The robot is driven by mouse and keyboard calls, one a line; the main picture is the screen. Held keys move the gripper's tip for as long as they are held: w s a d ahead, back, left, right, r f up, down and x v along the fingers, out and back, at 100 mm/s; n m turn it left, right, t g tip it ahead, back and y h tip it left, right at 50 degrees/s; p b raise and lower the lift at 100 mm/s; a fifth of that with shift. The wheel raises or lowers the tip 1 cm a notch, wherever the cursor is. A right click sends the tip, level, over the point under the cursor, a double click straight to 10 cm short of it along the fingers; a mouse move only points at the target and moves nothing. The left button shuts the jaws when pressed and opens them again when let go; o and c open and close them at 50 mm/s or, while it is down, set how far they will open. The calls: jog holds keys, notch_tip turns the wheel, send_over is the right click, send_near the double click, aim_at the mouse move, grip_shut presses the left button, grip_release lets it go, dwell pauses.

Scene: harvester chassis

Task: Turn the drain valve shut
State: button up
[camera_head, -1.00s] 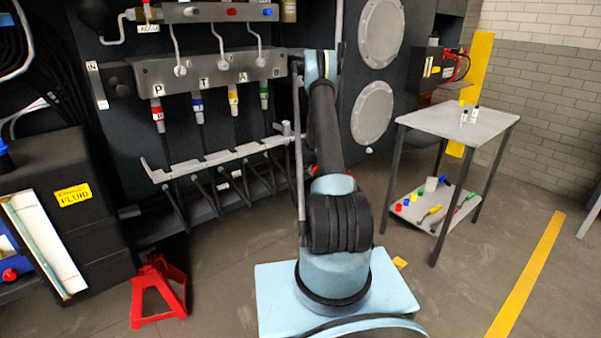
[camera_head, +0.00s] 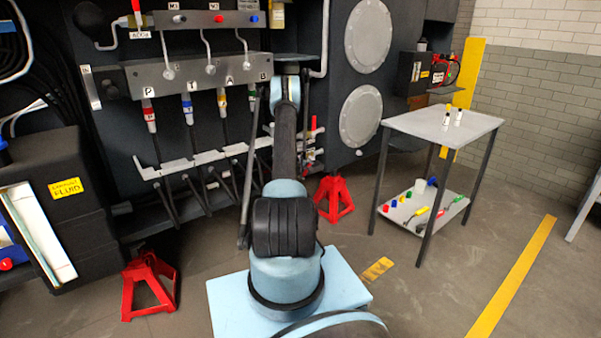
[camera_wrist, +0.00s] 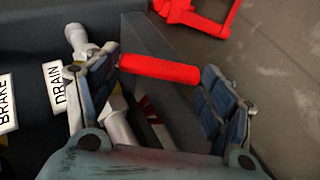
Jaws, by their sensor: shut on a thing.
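The drain valve's red handle (camera_wrist: 158,69) lies between the two fingers of my gripper (camera_wrist: 155,95) in the wrist view. It runs crosswise from the left finger to the right one, and my gripper is shut on it. A pale metal fitting (camera_wrist: 82,42) stands just beyond the left finger. A white "DRAIN" label (camera_wrist: 58,86) is left of the gripper. In the head view my arm hides the gripper, and I cannot tell which of the small red parts right of the arm is the drain handle.
A "BRAKE" label (camera_wrist: 4,103) is at the wrist view's left edge. Red stands (camera_head: 150,286) and (camera_head: 334,200) are on the floor. The hose manifold (camera_head: 195,75) is left of my arm. A grey table (camera_head: 425,123) stands right, with open floor before it.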

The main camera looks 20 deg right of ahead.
jog(key=shift+w+a, duration=0.25)
jog(key=o, duration=1.5)
jog(key=shift+s+a+r, duration=0.25)
jog(key=shift+s+r, duration=0.05)
jog(key=shift+s, duration=0.1)
jog(key=v, duration=1)
jog(key=shift+s+a+r, duration=0.1)
jog(key=shift+s+a, duration=0.1)
jog(key=shift+s, duration=0.1)
